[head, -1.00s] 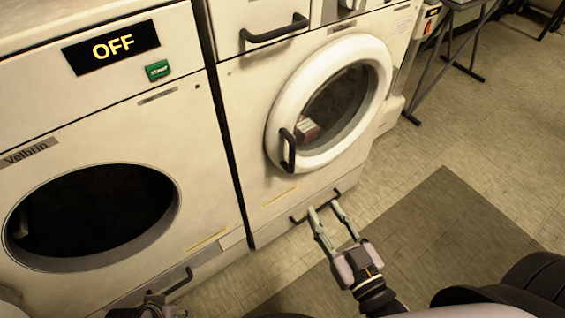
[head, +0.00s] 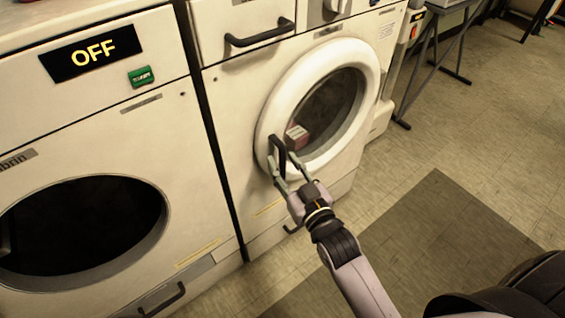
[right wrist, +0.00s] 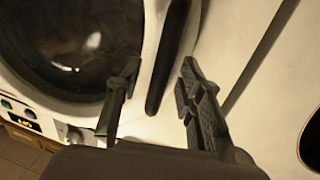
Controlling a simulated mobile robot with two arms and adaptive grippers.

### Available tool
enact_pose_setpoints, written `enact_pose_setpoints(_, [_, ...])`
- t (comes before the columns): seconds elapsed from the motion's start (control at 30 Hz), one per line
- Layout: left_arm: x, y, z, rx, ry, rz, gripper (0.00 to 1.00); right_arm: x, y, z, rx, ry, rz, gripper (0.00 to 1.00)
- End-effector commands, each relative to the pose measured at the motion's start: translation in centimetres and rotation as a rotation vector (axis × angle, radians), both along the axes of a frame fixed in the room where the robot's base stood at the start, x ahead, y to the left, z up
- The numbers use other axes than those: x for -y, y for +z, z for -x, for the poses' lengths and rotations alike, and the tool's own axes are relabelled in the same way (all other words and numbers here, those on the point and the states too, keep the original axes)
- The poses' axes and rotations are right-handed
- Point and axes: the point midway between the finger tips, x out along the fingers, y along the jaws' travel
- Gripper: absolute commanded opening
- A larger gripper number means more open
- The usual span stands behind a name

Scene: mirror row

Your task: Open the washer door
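The washer door (head: 269,115) is a thick white ring around dark round glass on the right-hand machine. It looks shut. A dark upright bar handle (head: 278,150) is on its left side. My right gripper (head: 284,164) is at this handle, with its fingers apart on either side of it. In the right wrist view the handle (right wrist: 171,55) runs between the two open fingers (right wrist: 160,68); I see no clear contact. A small red and white box (head: 297,136) shows through the glass. My left gripper is not in view.
The left-hand machine has a large dark round opening (head: 85,230), an "OFF" display (head: 92,52) and a green button (head: 141,76). A drawer handle (head: 260,33) is above the washer door.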

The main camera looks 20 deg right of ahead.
Motion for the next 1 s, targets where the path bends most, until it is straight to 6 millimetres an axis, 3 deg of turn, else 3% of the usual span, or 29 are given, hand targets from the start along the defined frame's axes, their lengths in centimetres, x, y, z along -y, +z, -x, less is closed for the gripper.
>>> enact_pose_setpoints(0.13, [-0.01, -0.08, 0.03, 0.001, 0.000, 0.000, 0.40, -0.19, -0.03, -1.13, -0.001, 0.000, 0.000, 0.35])
enact_pose_setpoints(0.47, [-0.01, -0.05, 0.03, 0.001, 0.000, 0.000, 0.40, -0.24, 0.00, -1.39, -0.001, 0.000, 0.000, 0.35])
enact_pose_setpoints(1.0, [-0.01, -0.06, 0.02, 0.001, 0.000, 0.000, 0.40, -0.22, -0.01, -1.36, -0.001, 0.000, 0.000, 0.00])
